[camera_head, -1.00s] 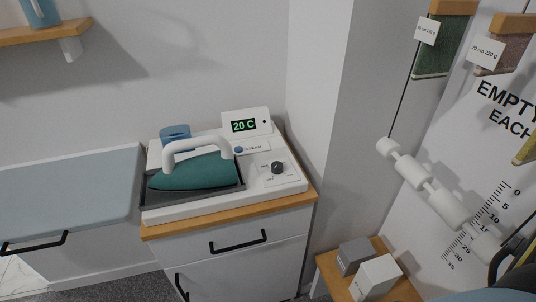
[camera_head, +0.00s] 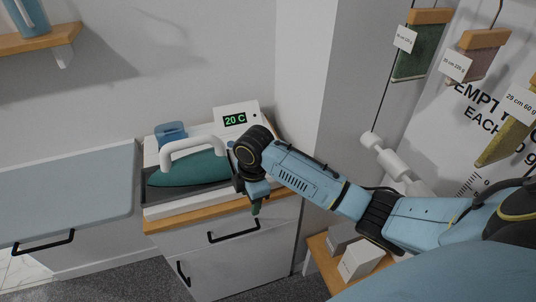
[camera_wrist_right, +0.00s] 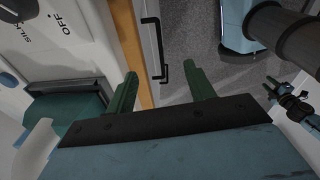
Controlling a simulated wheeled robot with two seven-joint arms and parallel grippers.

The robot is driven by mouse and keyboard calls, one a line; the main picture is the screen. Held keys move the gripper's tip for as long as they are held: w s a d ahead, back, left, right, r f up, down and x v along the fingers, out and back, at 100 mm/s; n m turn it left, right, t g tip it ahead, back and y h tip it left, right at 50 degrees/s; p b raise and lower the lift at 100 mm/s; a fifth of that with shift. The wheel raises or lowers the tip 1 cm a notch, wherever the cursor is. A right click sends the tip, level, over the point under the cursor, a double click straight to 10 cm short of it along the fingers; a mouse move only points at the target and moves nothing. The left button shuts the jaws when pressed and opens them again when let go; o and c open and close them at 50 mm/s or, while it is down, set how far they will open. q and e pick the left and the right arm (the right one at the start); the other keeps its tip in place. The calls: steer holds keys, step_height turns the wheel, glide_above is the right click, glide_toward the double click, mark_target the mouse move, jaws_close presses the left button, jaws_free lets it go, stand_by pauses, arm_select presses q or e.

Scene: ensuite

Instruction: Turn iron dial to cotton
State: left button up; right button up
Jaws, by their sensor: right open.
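The teal iron (camera_head: 187,170) with its white handle rests in the dark tray of the white station (camera_head: 160,211) on the cabinet. The station's display (camera_head: 235,119) reads 20 C. The iron dial is hidden behind my right arm in the head view. In the head view a green finger (camera_head: 256,207) points down there.
The cabinet (camera_head: 240,250) has a wooden top edge and black handles (camera_head: 234,232). A blue-grey board (camera_head: 65,190) lies to the left. Small boxes (camera_head: 360,258) stand on a wooden stool at right, below hanging samples (camera_head: 420,50). A wall corner rises behind the arm.

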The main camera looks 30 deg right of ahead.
steer(key=w+d+r+n, duration=0.4)
steer(key=w+d+r, duration=0.6)
steer(key=d+r, duration=0.25)
steer(key=shift+g+h, duration=0.3)
steer(key=shift+g, duration=0.1)
steer(key=f, duration=1.2)
steer(key=shift+w+a+f, duration=0.2)
steer(key=shift+f, duration=0.05)
steer(key=c, duration=1)
steer(key=shift+m, duration=0.3)
